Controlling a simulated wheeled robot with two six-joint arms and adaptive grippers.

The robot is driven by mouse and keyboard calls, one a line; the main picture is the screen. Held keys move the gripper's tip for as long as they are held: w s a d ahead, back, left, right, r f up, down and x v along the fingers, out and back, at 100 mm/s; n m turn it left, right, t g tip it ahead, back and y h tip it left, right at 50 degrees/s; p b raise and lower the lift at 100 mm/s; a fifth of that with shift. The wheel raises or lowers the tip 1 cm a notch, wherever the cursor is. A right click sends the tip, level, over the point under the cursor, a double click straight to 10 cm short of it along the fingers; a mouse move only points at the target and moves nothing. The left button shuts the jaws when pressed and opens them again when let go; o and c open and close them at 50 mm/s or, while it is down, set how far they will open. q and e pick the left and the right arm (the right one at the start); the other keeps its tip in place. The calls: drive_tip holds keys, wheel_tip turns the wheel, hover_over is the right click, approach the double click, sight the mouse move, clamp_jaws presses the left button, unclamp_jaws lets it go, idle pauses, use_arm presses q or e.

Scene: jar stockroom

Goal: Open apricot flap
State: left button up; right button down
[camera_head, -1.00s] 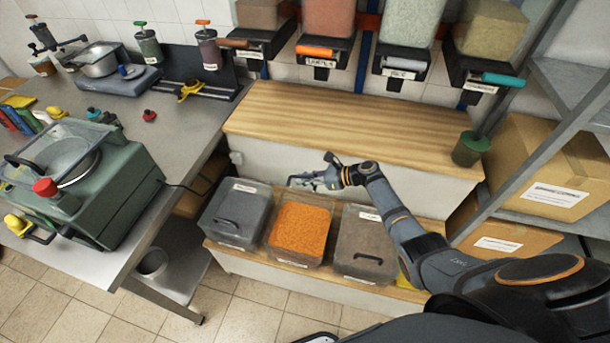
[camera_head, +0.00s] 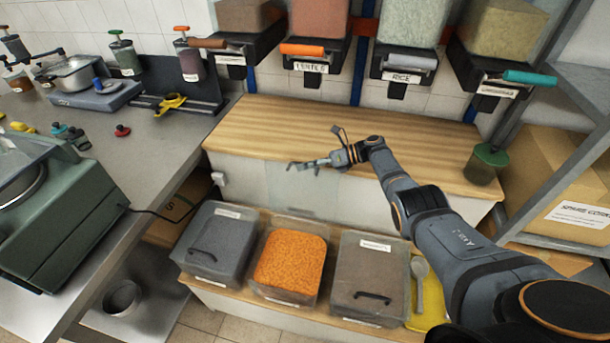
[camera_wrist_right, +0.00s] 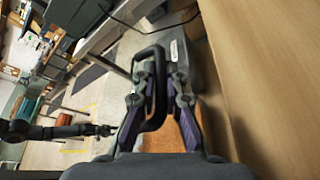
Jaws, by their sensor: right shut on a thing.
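The middle bin (camera_head: 254,275) on the low shelf holds orange pieces and stands open at the top; its front label is too small to read. A clear flap (camera_head: 300,195) stands raised behind it against the white counter front. My right gripper (camera_head: 306,164) is at the flap's upper edge, level with the counter top. In the right wrist view its fingers (camera_wrist_right: 158,95) are shut on a black loop handle (camera_wrist_right: 160,60). A dark arm, which looks like my left one, shows in that view with its gripper (camera_wrist_right: 104,130) small and unclear.
Closed bins with grey (camera_head: 213,245) and brown contents (camera_head: 368,278) flank the middle bin. A scoop (camera_head: 420,285) lies on a yellow tray at right.

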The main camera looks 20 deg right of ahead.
drive_tip(key=shift+w+d, duration=0.1)
idle(0.3)
drive_tip(key=c, duration=1.7)
unclamp_jaws()
drive_tip(key=shift+d, duration=0.2)
drive_tip(key=v, duration=1.1)
drive_tip(key=shift+d, duration=0.3)
drive_tip(key=shift+d, duration=0.1)
